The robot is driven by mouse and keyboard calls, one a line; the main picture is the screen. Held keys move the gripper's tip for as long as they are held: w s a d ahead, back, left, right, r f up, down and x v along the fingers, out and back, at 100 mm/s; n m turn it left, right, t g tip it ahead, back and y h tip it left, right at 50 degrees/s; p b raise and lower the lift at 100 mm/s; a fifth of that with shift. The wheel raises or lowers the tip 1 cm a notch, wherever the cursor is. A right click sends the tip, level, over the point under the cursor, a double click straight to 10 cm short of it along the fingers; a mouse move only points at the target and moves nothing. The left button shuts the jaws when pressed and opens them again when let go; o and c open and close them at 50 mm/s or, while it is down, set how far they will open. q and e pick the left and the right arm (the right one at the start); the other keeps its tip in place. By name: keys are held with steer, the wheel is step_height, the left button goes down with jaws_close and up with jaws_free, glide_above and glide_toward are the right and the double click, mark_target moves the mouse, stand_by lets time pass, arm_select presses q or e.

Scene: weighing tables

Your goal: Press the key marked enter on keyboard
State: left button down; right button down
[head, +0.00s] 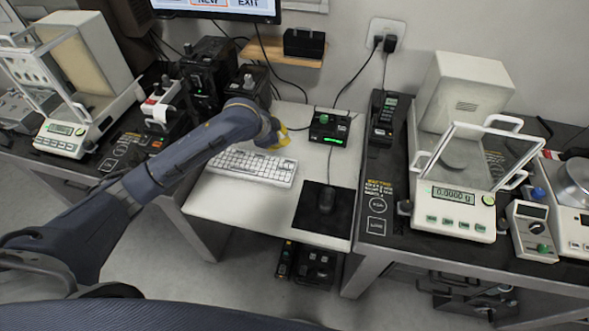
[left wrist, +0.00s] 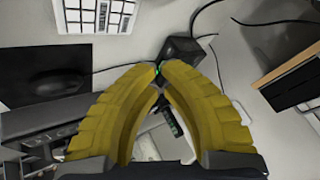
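The white keyboard (head: 245,167) lies on the light middle table in the head view. Its corner also shows at the top of the left wrist view (left wrist: 95,14). The key markings are too small to read, so I cannot pick out the enter key. My left gripper (head: 281,142) has yellow fingers and is over the table, by the back right part of the keyboard. In the left wrist view the fingertips (left wrist: 160,69) come together with nothing visible between them. I cannot tell how high they are. My right gripper is not in view.
A black box with a green light (head: 329,128) stands right of my left gripper. A mouse (head: 326,199) lies on a black pad (head: 309,211) at the front right. Balances (head: 455,205) stand on the side tables. A monitor (head: 220,8) is behind.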

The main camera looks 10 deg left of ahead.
arm_select(q)
steer(key=shift+s+d+f+m, duration=0.2)
steer(key=shift+d, duration=0.35)
steer(key=shift+s+d+f+m, duration=0.15)
steer(key=shift+s+d+m, duration=0.05)
steer(key=shift+d, duration=0.3)
glide_toward(292, 163)
steer(key=shift+w+r+x, duration=0.1)
steer(key=shift+x, duration=0.85)
steer(key=shift+w+r+x, duration=0.1)
steer(key=shift+x, duration=0.8)
steer(key=shift+w+r+x, duration=0.1)
steer(key=shift+w+x, duration=0.05)
steer(key=shift+x, duration=0.8)
steer(key=shift+d+f, duration=0.1)
steer(key=shift+f, duration=0.05)
steer(key=shift+f, duration=0.3)
steer(key=shift+f, duration=0.4)
steer(key=shift+r, duration=0.85)
